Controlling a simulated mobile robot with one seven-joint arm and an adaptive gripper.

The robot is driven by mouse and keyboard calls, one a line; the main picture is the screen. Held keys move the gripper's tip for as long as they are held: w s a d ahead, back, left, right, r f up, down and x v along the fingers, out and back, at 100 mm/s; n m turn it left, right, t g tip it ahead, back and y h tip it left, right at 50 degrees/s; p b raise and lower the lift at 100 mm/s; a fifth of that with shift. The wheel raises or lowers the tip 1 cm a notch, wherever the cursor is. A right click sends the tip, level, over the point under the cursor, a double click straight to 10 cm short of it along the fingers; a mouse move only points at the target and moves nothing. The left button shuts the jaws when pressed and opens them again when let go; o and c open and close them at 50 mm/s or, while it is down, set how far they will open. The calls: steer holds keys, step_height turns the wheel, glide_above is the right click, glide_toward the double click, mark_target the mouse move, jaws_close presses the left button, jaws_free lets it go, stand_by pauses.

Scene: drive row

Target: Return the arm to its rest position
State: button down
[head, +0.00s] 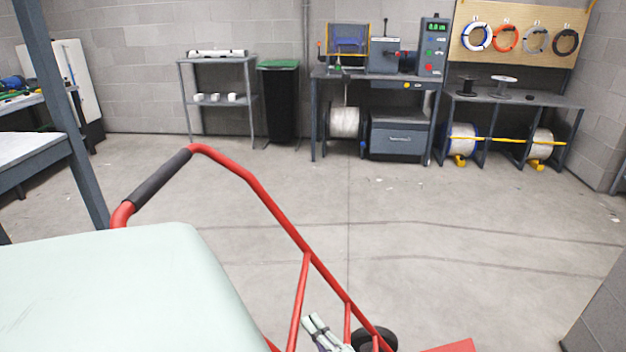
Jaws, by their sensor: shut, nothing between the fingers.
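My gripper (315,321) shows small at the bottom of the head view, right of centre. Its two pale fingers lie close together with nothing between them. It is low, beside the red frame of a hand truck (270,215), and appears close to the frame's lower bars. Whether it touches them I cannot tell. The rest of my arm is mostly below the picture edge.
The hand truck's black grip (160,190) and wheel (375,338) show. A pale green surface (110,285) fills the lower left. A grey bench (30,150) stands left. A workbench with machines (375,78), a black bin (280,100) and cable reels line the back. The middle floor is clear.

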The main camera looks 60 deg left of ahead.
step_height(320, 180, up, 10)
stand_by(0.3)
steer(key=shift+s, duration=0.1)
